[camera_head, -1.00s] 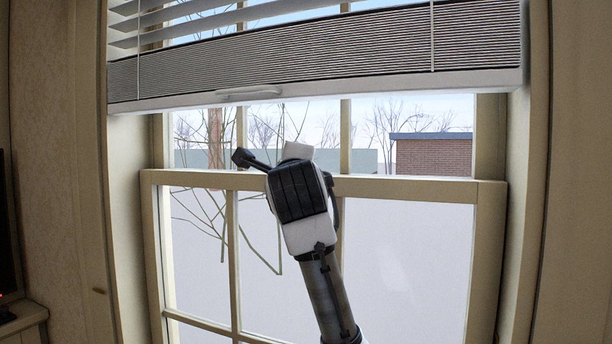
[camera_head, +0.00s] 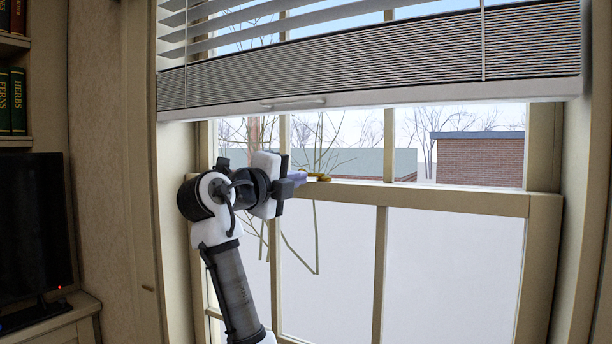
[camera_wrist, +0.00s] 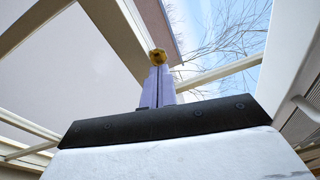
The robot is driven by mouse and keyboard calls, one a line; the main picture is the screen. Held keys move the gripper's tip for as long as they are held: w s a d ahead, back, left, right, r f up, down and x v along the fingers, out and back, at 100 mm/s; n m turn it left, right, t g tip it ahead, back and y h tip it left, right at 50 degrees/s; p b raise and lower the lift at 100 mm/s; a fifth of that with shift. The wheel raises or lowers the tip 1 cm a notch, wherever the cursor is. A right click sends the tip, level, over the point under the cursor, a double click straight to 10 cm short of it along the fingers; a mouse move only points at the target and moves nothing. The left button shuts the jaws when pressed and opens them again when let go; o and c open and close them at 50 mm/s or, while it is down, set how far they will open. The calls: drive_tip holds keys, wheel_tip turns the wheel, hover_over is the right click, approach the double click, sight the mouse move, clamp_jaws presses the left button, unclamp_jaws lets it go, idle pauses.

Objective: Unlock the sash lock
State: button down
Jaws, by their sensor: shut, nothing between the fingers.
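The sash lock is a small brass-coloured piece (camera_head: 319,177) on top of the lower sash's meeting rail (camera_head: 430,193). It also shows in the wrist view (camera_wrist: 158,55), just beyond my fingertips. My gripper (camera_head: 299,178) is at the left of the lock in the head view, with its pale lilac fingers pointing right at it. In the wrist view the fingers (camera_wrist: 158,85) are together with only a thin seam between them, and nothing is held. The tips are at or very near the lock; I cannot tell if they touch. The lock's lever position is too small to make out.
A partly lowered blind (camera_head: 380,55) hangs above, its bottom rail (camera_head: 370,98) over the upper panes. The window's right jamb (camera_head: 580,200) is clear of my arm. A dark screen (camera_head: 35,225) and a bookshelf (camera_head: 15,75) stand at the left.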

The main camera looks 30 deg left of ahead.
drive_tip(key=shift+w+a+p, duration=0.3)
drive_tip(key=shift+a+p, duration=0.05)
drive_tip(key=shift+a, duration=0.4)
drive_tip(key=shift+w+a+p, duration=0.25)
drive_tip(key=shift+a+p, duration=0.05)
drive_tip(key=shift+a, duration=0.5)
drive_tip(key=shift+f, duration=0.1)
